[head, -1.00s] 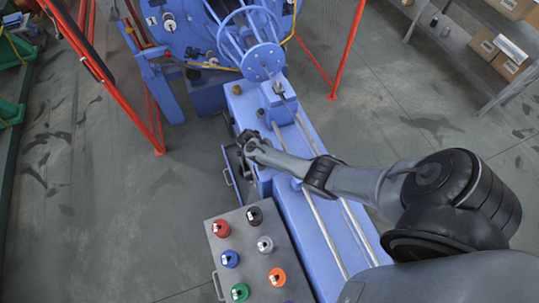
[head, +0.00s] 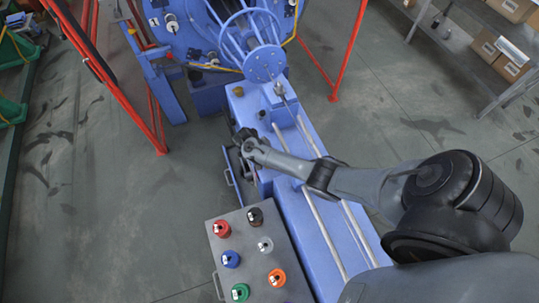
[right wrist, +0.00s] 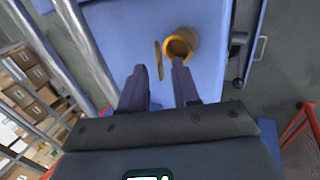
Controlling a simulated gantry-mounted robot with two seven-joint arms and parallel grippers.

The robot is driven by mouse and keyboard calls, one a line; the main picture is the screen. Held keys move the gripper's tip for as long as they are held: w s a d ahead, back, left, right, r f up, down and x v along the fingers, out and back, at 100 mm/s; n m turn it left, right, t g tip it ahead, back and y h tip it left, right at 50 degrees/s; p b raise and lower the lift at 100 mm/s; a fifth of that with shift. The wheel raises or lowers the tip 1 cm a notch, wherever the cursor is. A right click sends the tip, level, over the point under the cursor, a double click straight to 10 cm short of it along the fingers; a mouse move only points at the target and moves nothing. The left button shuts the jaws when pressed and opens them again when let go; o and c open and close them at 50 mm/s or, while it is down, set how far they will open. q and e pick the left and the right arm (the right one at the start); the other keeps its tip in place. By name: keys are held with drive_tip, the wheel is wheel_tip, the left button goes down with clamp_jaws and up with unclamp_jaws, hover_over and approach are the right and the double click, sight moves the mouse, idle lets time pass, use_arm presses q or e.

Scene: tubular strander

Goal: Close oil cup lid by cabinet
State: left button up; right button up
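In the right wrist view, a yellow-brown oil cup (right wrist: 181,46) sits on a blue surface with its mouth uncovered. Its round lid (right wrist: 158,60) stands open on edge to the left of the mouth. My right gripper (right wrist: 159,84) is open, with one finger just below the cup and the other to the lower left of the lid. The lid lies across the gap between the fingertips; I cannot tell whether anything touches. In the head view, my right gripper (head: 246,142) is over the left edge of the blue machine bed. My left gripper is not in view.
A grey panel (head: 245,230) with several coloured knobs stands below the gripper in the head view. The blue strander cage (head: 255,45) and red frame posts (head: 347,55) are at the back. A shelf (head: 465,45) with boxes is at upper right.

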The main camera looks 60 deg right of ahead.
drive_tip(key=v, duration=0.7)
drive_tip(key=shift+r+p, duration=0.35)
drive_tip(key=shift+o, duration=0.4)
